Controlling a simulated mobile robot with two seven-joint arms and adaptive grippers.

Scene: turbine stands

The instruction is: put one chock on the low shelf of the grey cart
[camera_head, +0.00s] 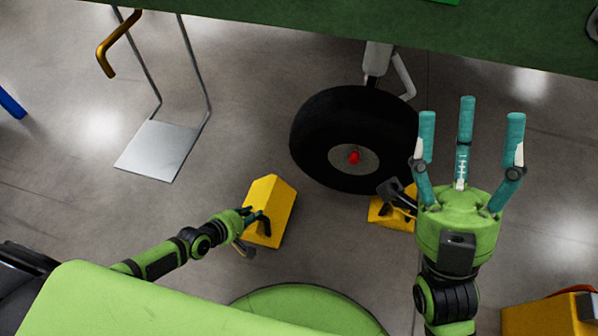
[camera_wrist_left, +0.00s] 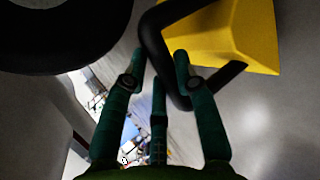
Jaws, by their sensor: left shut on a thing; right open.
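A yellow chock (camera_head: 272,200) with a black handle is in the middle of the head view, left of the wheel. My left gripper (camera_head: 252,220) is shut on its black handle. In the left wrist view the teal fingers (camera_wrist_left: 160,72) close around the handle (camera_wrist_left: 158,42), with the yellow body (camera_wrist_left: 235,30) beyond them. I cannot tell whether this chock is clear of the floor. A second yellow chock (camera_head: 385,212) stands by the wheel, partly hidden behind my right gripper (camera_head: 468,122), which is open and empty. I cannot make out the grey cart.
A black wheel (camera_head: 315,125) stands under a green structure (camera_head: 300,22). A silver plate (camera_head: 160,150) on thin rods is at upper left, near an orange bar (camera_head: 105,60). A yellow object (camera_head: 540,318) is at lower right.

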